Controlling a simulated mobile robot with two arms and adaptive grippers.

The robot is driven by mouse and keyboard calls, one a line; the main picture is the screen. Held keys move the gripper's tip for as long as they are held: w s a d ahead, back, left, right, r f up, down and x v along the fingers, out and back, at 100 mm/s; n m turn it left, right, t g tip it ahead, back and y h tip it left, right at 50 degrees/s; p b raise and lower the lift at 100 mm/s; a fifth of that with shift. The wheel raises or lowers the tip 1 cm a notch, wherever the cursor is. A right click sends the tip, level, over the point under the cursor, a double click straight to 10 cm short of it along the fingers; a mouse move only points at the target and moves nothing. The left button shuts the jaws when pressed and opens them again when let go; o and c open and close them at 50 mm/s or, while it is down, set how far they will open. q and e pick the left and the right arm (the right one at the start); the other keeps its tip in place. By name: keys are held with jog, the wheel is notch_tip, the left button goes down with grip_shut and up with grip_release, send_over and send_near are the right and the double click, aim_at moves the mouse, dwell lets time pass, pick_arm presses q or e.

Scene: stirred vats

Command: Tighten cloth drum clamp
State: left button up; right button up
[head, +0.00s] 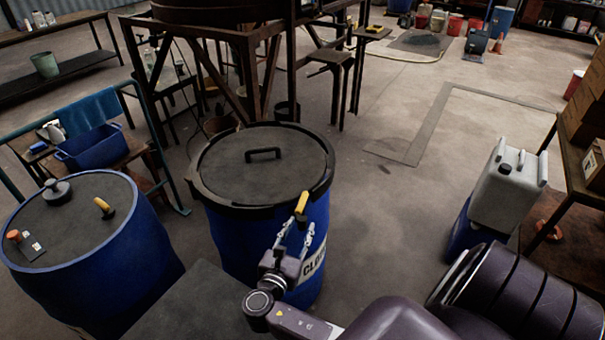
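The cloth drum (230,240) is a blue drum with a dark lid (235,170) and a black clamp ring (225,203) around its rim. A white label (313,265), partly hidden by my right gripper, shows on its side. The clamp's yellow-handled lever (302,203) stands at the rim's front right. My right gripper (297,228) is just below the yellow handle, in front of the drum wall. Its two fingers are spread apart, with the lever near their tips; I cannot tell whether they touch it. My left gripper is not in view.
A second blue drum (90,250) stands at the left with small items on its top. A dark metal frame (240,70) rises behind the cloth drum. A grey canister (508,185) and a shelf are at the right. The floor between is clear.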

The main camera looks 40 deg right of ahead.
aim_at(303, 202)
jog(key=shift+w+d+r+n+t+h, duration=0.2)
jog(key=shift+w+r+n+t+h, duration=0.25)
jog(key=shift+w+r+n, duration=0.7)
jog(key=p+x, duration=0.1)
jog(key=x, duration=0.6)
grip_shut()
